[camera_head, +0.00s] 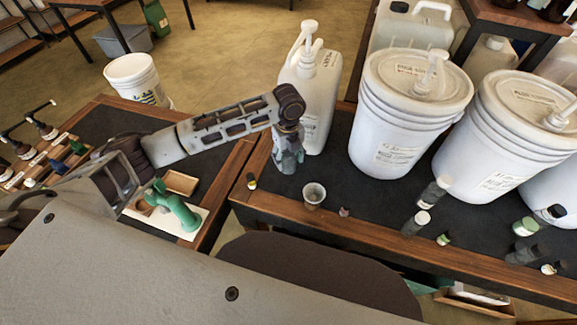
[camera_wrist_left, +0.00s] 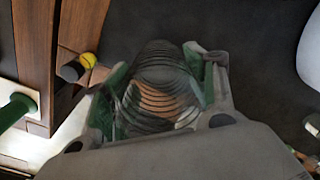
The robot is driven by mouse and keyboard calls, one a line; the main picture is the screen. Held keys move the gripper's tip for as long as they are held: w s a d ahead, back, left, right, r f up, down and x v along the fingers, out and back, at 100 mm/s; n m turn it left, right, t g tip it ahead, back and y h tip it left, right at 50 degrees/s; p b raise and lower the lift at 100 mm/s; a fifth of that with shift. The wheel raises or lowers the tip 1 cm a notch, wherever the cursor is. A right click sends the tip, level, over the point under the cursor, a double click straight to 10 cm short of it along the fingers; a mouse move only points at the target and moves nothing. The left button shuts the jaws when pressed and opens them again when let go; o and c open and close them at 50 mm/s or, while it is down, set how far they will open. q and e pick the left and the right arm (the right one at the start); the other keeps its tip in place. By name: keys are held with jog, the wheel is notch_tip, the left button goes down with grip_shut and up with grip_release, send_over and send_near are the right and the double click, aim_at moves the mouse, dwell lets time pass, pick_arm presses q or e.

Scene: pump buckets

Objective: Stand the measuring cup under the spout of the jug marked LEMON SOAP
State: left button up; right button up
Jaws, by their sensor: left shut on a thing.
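My left gripper (camera_head: 289,158) is shut on a clear, ribbed cup, which I take as the measuring cup (camera_wrist_left: 165,95). In the head view the fingers largely hide it, beside the front left of a white pump jug (camera_head: 322,95). I cannot tell whether its base touches the table. The left gripper also shows in the left wrist view (camera_wrist_left: 160,85), one finger on each side of the cup. The jug has a white pump on top; its lettering is too small to read, so I cannot tell whether it says LEMON SOAP. My right gripper is out of view.
White pump buckets (camera_head: 400,125) (camera_head: 500,150) stand right of the jug. A small tapered cup (camera_head: 314,196) and a yellow-capped bottle (camera_head: 251,182) stand near the table's front edge. Several small bottles (camera_head: 416,223) stand further right. A green object (camera_head: 180,212) is on the left table.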

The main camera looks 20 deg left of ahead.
aim_at(288, 166)
pick_arm(q)
jog(key=shift+f, duration=0.5)
notch_tip(288, 166, down, 3)
jog(key=shift+f, duration=0.6)
jog(key=shift+w+f, duration=0.15)
jog(key=shift+f, duration=0.1)
jog(key=o, duration=0.9)
jog(key=shift+f, duration=0.1)
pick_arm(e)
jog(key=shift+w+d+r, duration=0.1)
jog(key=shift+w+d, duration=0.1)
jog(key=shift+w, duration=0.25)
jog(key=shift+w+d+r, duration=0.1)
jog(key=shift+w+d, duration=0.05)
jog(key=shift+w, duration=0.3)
